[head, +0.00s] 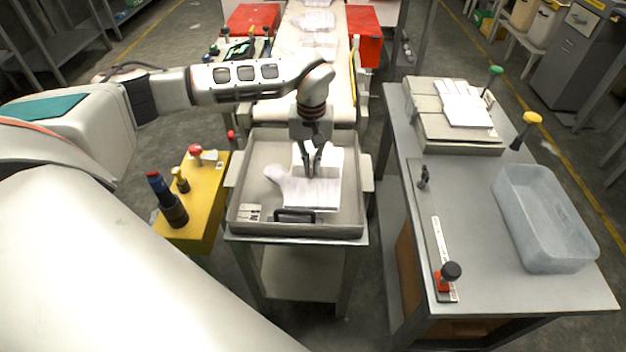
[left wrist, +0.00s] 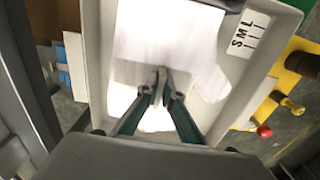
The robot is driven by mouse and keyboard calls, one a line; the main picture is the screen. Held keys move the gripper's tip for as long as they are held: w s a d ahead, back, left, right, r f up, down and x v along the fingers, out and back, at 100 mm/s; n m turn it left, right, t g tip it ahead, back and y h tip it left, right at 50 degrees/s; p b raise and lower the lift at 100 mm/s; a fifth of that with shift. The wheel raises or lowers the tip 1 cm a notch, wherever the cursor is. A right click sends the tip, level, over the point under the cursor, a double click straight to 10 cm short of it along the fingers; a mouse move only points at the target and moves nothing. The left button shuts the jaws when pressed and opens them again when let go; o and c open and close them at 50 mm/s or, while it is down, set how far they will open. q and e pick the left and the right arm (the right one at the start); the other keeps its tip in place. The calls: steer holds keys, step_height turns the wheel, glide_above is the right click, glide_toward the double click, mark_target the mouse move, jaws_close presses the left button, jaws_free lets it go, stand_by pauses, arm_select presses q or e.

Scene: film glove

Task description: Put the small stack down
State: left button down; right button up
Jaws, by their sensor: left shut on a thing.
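My left gripper (head: 314,172) points down over the grey tray (head: 243,180), its fingers shut on a small stack of white film gloves (head: 302,194). A thumb-like lobe of the stack sticks out to the left. In the left wrist view the fingertips (left wrist: 163,82) come together at the white sheets (left wrist: 165,38), which fill the middle of the tray. I cannot tell whether the held stack touches the tray floor. The fingers hide part of it. My right gripper is in neither view.
The tray has raised walls, a size label (head: 249,212) and a dark-framed piece (head: 295,216) at its front. A yellow stand (head: 205,205) with knobs is at left. At right, a grey bench (head: 465,220) carries another white stack (head: 463,104) and a translucent bin (head: 545,218).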

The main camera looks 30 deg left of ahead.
mark_target(312, 179)
arm_select(q)
steer(key=shift+w+f, duration=0.1)
steer(key=shift+f, duration=0.6)
step_height(312, 179, down, 4)
steer(key=shift+f+b, duration=0.2)
steer(key=shift+b, duration=0.25)
steer(key=shift+r, duration=0.1)
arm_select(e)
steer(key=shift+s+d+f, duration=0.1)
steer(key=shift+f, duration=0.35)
arm_select(q)
steer(key=c, duration=2.2)
jaws_free()
steer(key=shift+c, duration=0.2)
